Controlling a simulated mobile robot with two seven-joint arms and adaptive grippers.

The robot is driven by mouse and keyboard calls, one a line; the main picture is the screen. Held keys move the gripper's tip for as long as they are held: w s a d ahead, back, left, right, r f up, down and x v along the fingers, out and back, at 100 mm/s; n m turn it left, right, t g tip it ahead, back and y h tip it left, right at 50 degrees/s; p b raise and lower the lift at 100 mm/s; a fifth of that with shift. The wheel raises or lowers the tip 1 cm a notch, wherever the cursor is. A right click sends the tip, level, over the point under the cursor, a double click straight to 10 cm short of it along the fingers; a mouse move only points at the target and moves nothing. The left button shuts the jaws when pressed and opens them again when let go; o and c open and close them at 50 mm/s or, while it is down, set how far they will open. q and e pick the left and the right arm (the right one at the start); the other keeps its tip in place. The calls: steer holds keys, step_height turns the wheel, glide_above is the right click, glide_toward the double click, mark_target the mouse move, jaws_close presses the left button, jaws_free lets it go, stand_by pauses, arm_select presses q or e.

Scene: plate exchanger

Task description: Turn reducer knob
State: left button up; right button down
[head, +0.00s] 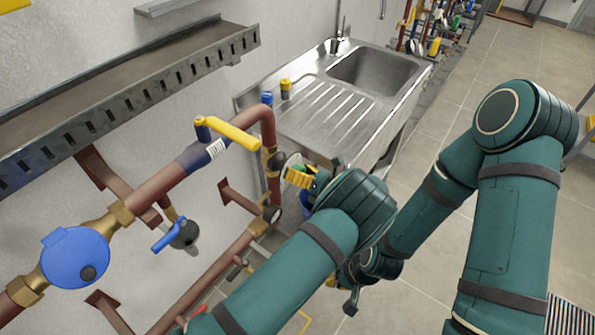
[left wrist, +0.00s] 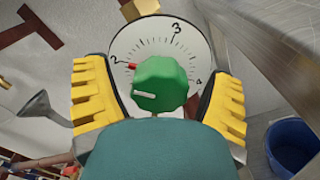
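The green reducer knob (left wrist: 161,84) sits in front of a white round dial (left wrist: 140,38) with the numbers 2, 3 and 4. A red pointer (left wrist: 131,67) is close to the 2, and a white mark on the knob faces left. In the left wrist view, my left gripper (left wrist: 160,98) has its yellow fingers on both sides of the knob, with visible gaps. My right gripper (head: 351,300) hangs low, partly hidden by my left arm.
A brown pipe with a yellow lever (head: 233,135) runs along the wall near my left gripper. A blue meter (head: 75,257) and a blue-handled valve (head: 170,237) are at the left. A steel sink (head: 375,72) stands behind. A blue bucket (left wrist: 291,146) is at the lower right.

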mark_target(298, 166)
arm_select(q)
step_height(298, 166, up, 10)
stand_by(0.6)
steer(key=shift+d, duration=0.1)
stand_by(0.3)
